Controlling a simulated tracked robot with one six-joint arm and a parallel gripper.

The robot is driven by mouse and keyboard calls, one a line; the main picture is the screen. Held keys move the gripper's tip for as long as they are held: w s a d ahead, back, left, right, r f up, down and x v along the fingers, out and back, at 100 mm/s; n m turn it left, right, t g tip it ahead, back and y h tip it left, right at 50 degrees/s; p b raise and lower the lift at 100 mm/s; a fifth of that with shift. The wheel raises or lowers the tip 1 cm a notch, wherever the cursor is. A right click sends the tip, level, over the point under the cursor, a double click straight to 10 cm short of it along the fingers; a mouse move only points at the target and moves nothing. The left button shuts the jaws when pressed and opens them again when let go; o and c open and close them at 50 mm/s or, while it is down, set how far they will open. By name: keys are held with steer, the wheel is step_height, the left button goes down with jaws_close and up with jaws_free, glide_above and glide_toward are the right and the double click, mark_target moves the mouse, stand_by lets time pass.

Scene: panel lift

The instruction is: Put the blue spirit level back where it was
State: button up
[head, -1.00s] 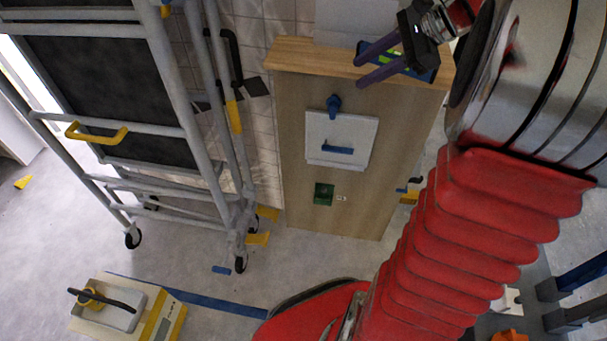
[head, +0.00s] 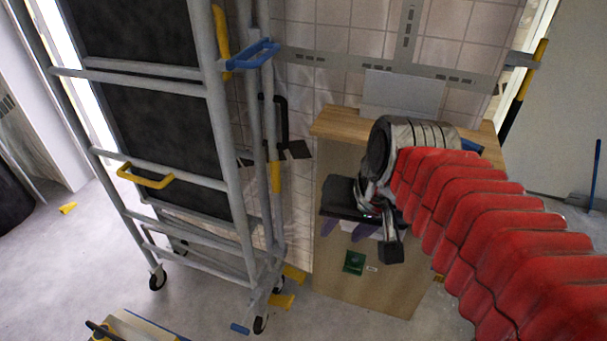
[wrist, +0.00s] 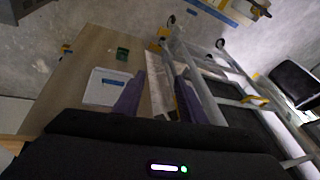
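A blue bar, which looks like the spirit level (head: 470,146), shows at the right end of the wooden cabinet's top (head: 335,122). My arm hides most of it, so I cannot tell how it lies. My gripper (head: 345,229) is in front of the cabinet, below its top and apart from the blue bar. Its two purple fingers stand apart, and in the wrist view my gripper (wrist: 160,98) has nothing between the fingers. The wrist view does not clearly show the level.
A white panel with a blue handle (wrist: 105,88) is on the cabinet front, above a green box (head: 354,262). A grey wheeled scaffold (head: 215,100) stands close on the left. A grey plate (head: 403,92) stands behind the cabinet top.

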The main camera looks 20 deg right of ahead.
steer(key=s+n, duration=0.1)
steer(key=s+a+f+n, duration=0.1)
steer(key=s+n+t, duration=0.1)
steer(key=n, duration=0.1)
steer(key=shift+a+f+h, duration=0.3)
steer(key=shift+a+h, duration=0.1)
stand_by(1.0)
